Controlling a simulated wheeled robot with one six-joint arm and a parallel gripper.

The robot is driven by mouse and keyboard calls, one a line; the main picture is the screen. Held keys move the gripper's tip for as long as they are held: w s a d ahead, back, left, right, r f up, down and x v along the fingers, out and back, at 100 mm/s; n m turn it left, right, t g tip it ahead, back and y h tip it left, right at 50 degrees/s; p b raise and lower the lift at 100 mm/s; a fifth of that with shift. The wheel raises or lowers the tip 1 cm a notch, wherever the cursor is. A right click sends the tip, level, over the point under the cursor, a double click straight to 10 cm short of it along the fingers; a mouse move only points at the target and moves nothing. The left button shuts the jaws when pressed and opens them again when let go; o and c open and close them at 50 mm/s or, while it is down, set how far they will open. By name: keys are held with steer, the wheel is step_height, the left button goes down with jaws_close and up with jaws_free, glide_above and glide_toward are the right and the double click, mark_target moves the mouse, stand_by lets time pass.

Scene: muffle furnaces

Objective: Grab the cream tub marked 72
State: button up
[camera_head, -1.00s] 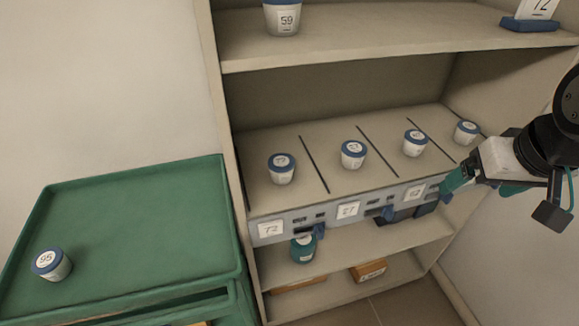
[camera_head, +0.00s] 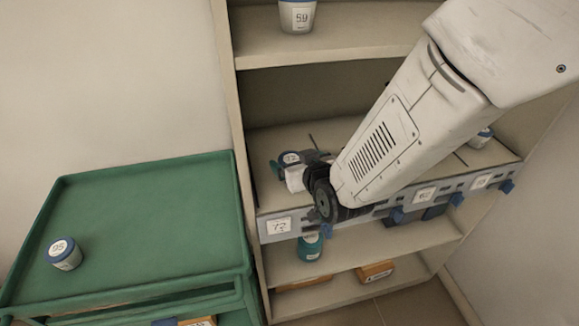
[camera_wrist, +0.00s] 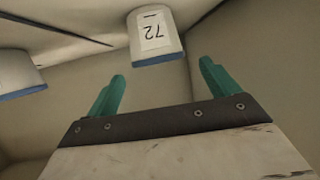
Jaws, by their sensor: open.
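The cream tub marked 72 (camera_wrist: 155,38) has a blue lid and shows upside down in the wrist view, just beyond my fingertips. In the head view the tub (camera_head: 290,157) stands at the left end of the middle shelf (camera_head: 262,140), with its lower part hidden by my gripper. My gripper (camera_wrist: 160,78) is open and empty, its two green fingers pointing toward the tub, one to each side of its line. It also shows in the head view (camera_head: 292,170), reaching over the shelf's front edge. I see a gap between fingers and tub in the wrist view.
A neighbouring tub (camera_wrist: 14,74) stands left in the wrist view. A tub (camera_head: 482,138) shows at the shelf's right end; my arm hides the middle. The labelled front strip (camera_head: 355,215) runs below. Tub 59 (camera_head: 297,15) is above; tub 95 (camera_head: 66,253) is on the green cart (camera_head: 150,215).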

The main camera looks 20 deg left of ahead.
mark_target(292, 160)
steer(key=x, duration=0.4)
steer(key=shift+w+a+f, duration=0.1)
steer(key=shift+f, duration=0.45)
steer(key=shift+w+a+f, duration=0.2)
steer(key=shift+w+a, duration=0.15)
steer(key=shift+w, duration=0.05)
steer(key=c, duration=1.2)
